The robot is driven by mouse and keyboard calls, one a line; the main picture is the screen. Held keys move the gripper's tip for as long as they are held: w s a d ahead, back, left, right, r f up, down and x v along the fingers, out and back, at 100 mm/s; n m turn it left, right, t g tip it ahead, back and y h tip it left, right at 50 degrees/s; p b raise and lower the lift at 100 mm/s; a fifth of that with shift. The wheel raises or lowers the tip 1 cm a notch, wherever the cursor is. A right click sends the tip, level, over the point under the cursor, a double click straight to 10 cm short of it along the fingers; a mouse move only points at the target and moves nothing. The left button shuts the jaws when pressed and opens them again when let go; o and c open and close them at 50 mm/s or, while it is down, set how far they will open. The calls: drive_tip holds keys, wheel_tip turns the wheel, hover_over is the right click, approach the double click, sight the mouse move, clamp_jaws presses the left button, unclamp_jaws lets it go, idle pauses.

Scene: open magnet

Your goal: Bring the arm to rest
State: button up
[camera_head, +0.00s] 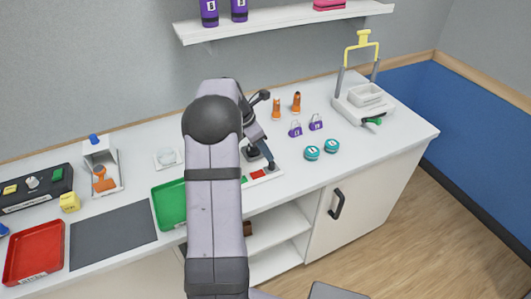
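My arm rises through the middle of the view and bends over behind its upper joint. My gripper (260,160) is beyond it, pointing down over the worktop. Its two dark fingertips appear apart, with nothing visible between them. It is just above a small pale base with red and green parts (258,174). My arm hides part of that base and some of the worktop (345,150).
Teal round containers (312,153), purple tagged items (295,129) and orange items (276,108) stand right of my gripper. A yellow-handled device (365,98) is farther right. A green tray (170,205), red tray (35,253) and dark mat (113,235) lie left. A shelf (285,20) hangs above.

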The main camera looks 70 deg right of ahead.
idle(0.3)
drive_tip(key=w+a+r+m+t, duration=0.1)
drive_tip(key=w+a+m, duration=0.1)
drive_tip(key=w+a, duration=0.85)
drive_tip(key=w+a+m+t, duration=0.1)
drive_tip(key=w+a+t, duration=0.1)
drive_tip(key=w+a, duration=0.8)
drive_tip(key=s+a+m+y, duration=0.2)
drive_tip(key=s+a+m, duration=0.15)
drive_tip(key=a, duration=1.65)
drive_tip(key=s+a+f+m+y, duration=0.1)
drive_tip(key=s+a, duration=0.3)
drive_tip(key=a, duration=0.2)
drive_tip(key=s+a+f+m, duration=0.2)
drive_tip(key=s+a, duration=0.1)
drive_tip(key=a, duration=0.3)
wheel_tip(320, 180, down, 13)
drive_tip(key=b, duration=1.3)
drive_tip(key=shift+s+r, duration=0.15)
drive_tip(key=shift+n, duration=0.25)
wheel_tip(320, 180, up, 6)
drive_tip(key=p, duration=0.5)
drive_tip(key=shift+p, duration=0.35)
